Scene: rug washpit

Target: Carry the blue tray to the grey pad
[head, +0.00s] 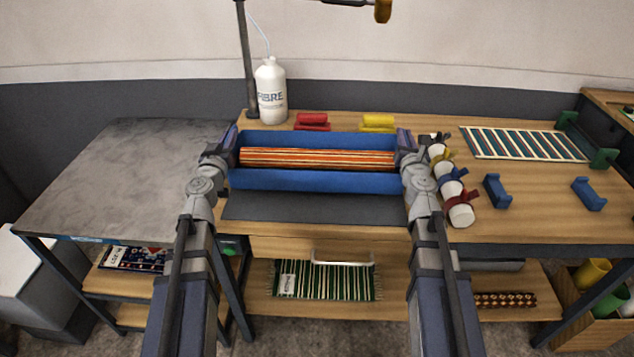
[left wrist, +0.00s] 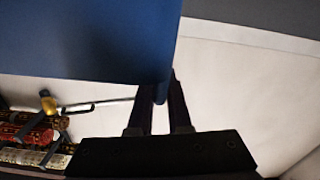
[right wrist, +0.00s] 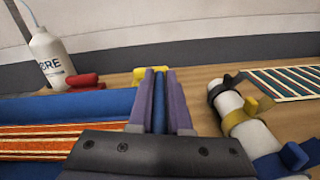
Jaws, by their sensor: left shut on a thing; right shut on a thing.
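The blue tray (head: 315,180) is in the middle of the head view, with an orange striped rolled rug (head: 318,158) lying in it. My left gripper (head: 232,138) is shut on the tray's left end. My right gripper (head: 405,142) is shut on its right end. The tray wall also shows between the fingers in the left wrist view (left wrist: 90,35) and the right wrist view (right wrist: 159,100). The grey pad (head: 310,207) lies on the wooden bench just in front of the tray and is partly hidden by it. I cannot tell whether the tray touches the bench.
A white bottle (head: 270,92) stands behind the tray, with a red block (head: 312,121) and a yellow block (head: 377,122). Blue clamps (head: 497,190) and a striped rug (head: 525,144) lie further right. A bare grey table (head: 120,170) is at the left.

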